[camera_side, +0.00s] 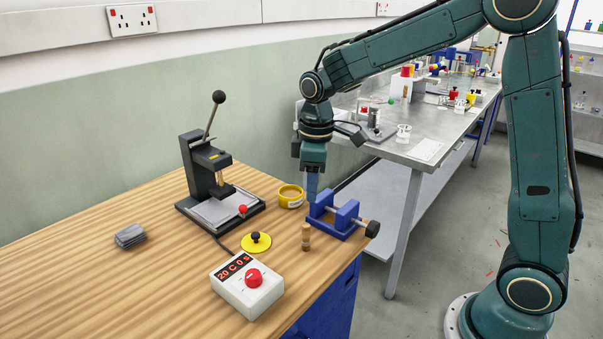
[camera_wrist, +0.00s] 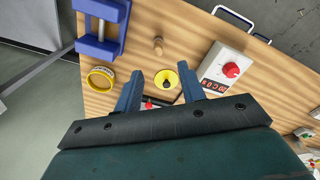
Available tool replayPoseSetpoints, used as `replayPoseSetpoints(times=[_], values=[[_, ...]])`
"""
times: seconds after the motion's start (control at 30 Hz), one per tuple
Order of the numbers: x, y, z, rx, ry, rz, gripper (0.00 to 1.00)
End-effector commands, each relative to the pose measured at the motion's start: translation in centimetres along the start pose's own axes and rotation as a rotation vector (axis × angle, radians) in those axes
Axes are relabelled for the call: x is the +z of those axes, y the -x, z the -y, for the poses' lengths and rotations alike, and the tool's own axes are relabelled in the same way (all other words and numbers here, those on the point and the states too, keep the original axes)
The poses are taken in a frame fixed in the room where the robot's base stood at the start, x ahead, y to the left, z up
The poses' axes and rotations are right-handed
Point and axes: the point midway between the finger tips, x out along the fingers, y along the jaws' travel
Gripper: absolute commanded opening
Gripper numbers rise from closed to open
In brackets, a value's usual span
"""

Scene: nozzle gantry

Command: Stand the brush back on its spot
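A small turned wooden piece (camera_side: 306,237), which looks like the brush, stands upright on the wooden bench near its front edge. In the wrist view it shows from above (camera_wrist: 158,46), beyond my fingertips. My gripper (camera_side: 311,188) points down above the bench, by the blue vise in the side view. In the wrist view its two blue fingers (camera_wrist: 160,78) are apart with nothing held between them. A yellow disc with a black knob (camera_side: 257,242) lies left of the wooden piece; I cannot tell whether it is a marked spot.
The blue vise (camera_side: 340,216) stands right of the wooden piece. A yellow tape roll (camera_side: 291,197), a lever press (camera_side: 212,180), a white control box with a red knob (camera_side: 246,285) and a grey block (camera_side: 130,236) are also on the bench. The bench's left part is mostly clear.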

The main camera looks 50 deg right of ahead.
Motion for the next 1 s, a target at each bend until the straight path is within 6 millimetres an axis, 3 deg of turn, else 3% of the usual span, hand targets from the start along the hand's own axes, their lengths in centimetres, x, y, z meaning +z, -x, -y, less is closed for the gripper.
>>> replayPoseSetpoints(times=[0.2, 0.5, 0.77, 1.0], values=[[2.8, 3.8, 1.9, 0.04, -0.091, -0.068, 0.4], [7.6, 7.8, 5.1, 0.085, -0.234, -0.171, 0.4], [11.9, 9.6, 7.9, 0.112, -0.358, -0.268, 0.4], [15.7, 10.0, 10.4, 0.126, -0.468, -0.36, 0.4]])
